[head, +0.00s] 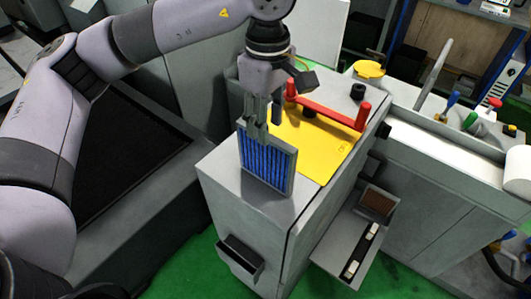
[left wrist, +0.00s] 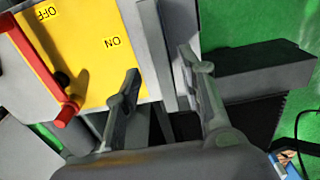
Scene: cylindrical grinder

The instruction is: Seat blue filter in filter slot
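The blue filter (head: 267,165), a pleated blue panel in a grey frame, stands upright on the front part of the grey cabinet's top. I cannot tell whether its lower edge is in a slot; no slot opening shows. My left gripper (head: 258,132) points down at the filter's upper left edge. In the left wrist view, my left gripper's fingers (left wrist: 160,70) are apart. A thin grey edge (left wrist: 154,45), seemingly the filter's frame, runs between them with a gap visible beside it. My right gripper is in neither view.
A yellow plate (head: 325,150) with a red bar handle (head: 328,108) lies behind the filter; it also shows in the left wrist view (left wrist: 92,60). A grey box (head: 240,258) juts from the cabinet front. Green floor (head: 185,270) lies below.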

